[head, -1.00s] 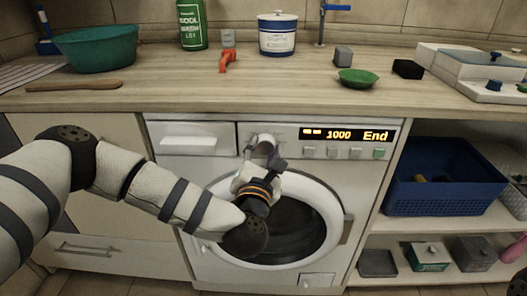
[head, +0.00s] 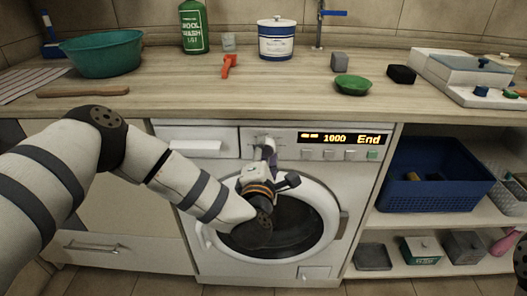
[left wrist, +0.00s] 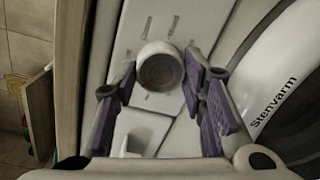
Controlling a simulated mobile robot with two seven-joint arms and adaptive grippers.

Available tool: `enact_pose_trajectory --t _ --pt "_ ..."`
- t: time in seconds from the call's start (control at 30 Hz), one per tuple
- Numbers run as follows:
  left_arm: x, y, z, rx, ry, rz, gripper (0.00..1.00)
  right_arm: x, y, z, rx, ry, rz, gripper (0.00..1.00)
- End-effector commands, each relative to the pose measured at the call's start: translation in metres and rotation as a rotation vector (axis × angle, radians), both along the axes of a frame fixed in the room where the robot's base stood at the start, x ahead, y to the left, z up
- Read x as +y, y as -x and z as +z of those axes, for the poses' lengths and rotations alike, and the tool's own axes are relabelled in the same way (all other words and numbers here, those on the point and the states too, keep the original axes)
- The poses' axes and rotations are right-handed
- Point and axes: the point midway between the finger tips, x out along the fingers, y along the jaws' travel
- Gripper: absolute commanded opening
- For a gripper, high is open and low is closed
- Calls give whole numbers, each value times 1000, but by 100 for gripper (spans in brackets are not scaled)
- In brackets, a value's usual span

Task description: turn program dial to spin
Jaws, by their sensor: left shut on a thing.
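The white washing machine (head: 348,215) stands under the counter, its display (head: 341,139) reading "1000" and "End". The round white program dial (left wrist: 160,68) shows in the left wrist view, with a faint reddish mark on its face. Labels around it are too blurred to read. My left gripper (left wrist: 160,90) has its purple-padded fingers on either side of the dial, shut on it. In the head view my left gripper (head: 268,152) is at the control panel and mostly hides the dial. My right gripper is not in view.
The detergent drawer (head: 196,148) is left of the dial and the round door (head: 328,235) is below it. Square buttons (head: 329,155) sit under the display. A blue basket (head: 430,180) stands on the right shelf. The counter above holds several items.

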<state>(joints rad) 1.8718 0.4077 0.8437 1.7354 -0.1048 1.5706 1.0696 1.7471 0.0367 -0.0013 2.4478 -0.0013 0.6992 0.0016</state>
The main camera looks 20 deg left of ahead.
Motion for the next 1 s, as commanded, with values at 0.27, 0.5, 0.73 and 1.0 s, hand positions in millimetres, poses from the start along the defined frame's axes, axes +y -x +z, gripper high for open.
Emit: enact_pose_trajectory --t 0.27,0.5,0.73,1.0 --pt "1 0 3 30 -119 2 10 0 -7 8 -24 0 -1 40" --pt "0 0 2 43 -158 2 10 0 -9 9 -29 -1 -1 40" --pt "0 0 1 44 -162 3 10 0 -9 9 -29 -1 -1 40" --pt "0 0 1 44 -162 2 58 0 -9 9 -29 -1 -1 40"
